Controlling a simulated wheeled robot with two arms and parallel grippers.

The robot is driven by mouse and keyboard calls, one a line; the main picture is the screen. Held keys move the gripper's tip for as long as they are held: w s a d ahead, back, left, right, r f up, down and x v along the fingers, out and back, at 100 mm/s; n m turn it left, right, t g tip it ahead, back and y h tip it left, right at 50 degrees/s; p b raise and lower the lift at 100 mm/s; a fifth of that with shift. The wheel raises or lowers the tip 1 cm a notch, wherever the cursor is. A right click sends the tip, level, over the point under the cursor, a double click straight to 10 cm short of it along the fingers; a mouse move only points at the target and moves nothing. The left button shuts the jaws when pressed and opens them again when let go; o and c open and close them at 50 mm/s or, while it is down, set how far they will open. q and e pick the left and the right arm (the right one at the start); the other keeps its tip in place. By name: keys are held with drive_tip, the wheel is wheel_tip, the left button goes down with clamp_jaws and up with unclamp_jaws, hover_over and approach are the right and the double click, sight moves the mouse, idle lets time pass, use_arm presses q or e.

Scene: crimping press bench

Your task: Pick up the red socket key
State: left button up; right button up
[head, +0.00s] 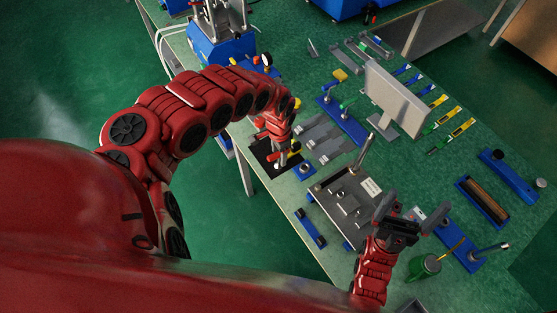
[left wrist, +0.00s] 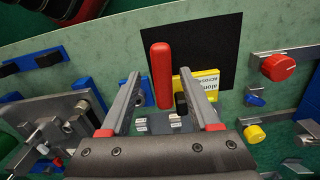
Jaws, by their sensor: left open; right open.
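The red socket key (left wrist: 161,75) shows in the left wrist view as an upright red rounded handle in front of a black mat. My left gripper (left wrist: 158,88) is open, with one finger on each side of the red handle in the picture. Gaps show on both sides, and the handle is not gripped. I cannot tell how deep it lies between the fingers. In the head view my left gripper (head: 282,146) is over the mat's area and mostly covers the key. My right gripper (head: 411,213) is open and empty, above the bench at the lower right.
A yellow lettered block (left wrist: 209,80) stands close beside the right finger. The black mat (left wrist: 215,35) lies on the green bench. A grey fixture plate (head: 345,205) and a blue-based holder (head: 305,170) are nearby. A grey panel (head: 398,98) stands farther back.

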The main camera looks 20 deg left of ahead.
sight(278, 165)
use_arm(q)
wheel_tip(278, 165, down, 4)
drive_tip(key=shift+w+r+p, duration=0.1)
drive_tip(key=shift+p, duration=0.3)
drive_tip(key=shift+a+f, duration=0.2)
drive_tip(key=shift+f, duration=0.4)
clamp_jaws()
